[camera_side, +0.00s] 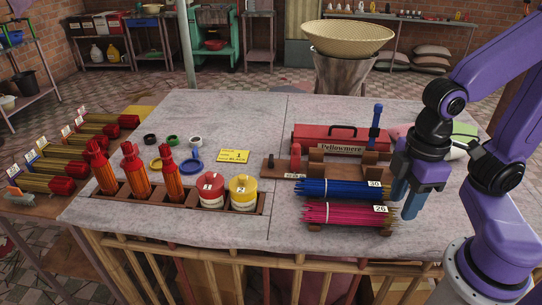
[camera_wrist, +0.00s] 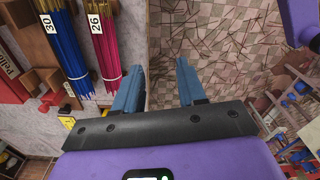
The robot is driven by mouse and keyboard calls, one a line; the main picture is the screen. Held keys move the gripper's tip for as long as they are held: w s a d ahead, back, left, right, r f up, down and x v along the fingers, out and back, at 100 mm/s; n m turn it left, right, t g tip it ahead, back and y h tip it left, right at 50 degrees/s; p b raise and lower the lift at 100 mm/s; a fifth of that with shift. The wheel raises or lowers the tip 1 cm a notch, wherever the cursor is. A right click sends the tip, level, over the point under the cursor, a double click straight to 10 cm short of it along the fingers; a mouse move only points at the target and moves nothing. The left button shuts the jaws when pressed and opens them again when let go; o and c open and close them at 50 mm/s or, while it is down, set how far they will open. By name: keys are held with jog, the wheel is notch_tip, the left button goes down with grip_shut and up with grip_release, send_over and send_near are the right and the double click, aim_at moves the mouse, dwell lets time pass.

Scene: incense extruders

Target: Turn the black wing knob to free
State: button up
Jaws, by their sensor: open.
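I cannot make out a black wing knob for certain in either view. A small black ring-shaped piece (camera_side: 149,139) lies on the grey table at the back left, but I cannot tell whether it is the knob. A yellow card (camera_side: 233,156) beside the small parts seems to read "1" and "BLACK". Several orange extruders with red tops (camera_side: 134,172) stand in a wooden rack at the front left. My gripper (camera_side: 405,206) is open and empty beside the right ends of the stick bundles. In the wrist view its blue fingers (camera_wrist: 159,65) are apart over the patterned floor.
Blue sticks (camera_side: 345,189) marked 30 and pink sticks (camera_side: 345,213) marked 26 lie left of my gripper. A red toolbox (camera_side: 340,138) stands behind them. A red pot (camera_side: 209,191) and a yellow pot (camera_side: 243,192) sit in the rack. The table's middle front is clear.

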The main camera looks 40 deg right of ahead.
jog(key=w+a+r+m, duration=0.1)
jog(key=w+a+m, duration=0.2)
jog(key=w, duration=0.3)
jog(key=w+a+r+m, duration=0.2)
jog(key=w+a+m, duration=0.1)
jog(key=w, duration=0.3)
jog(key=m, duration=1.5)
send_over(271, 158)
jog(key=f, duration=0.2)
notch_tip(271, 158, down, 16)
jog(key=shift+f, duration=0.25)
grip_shut()
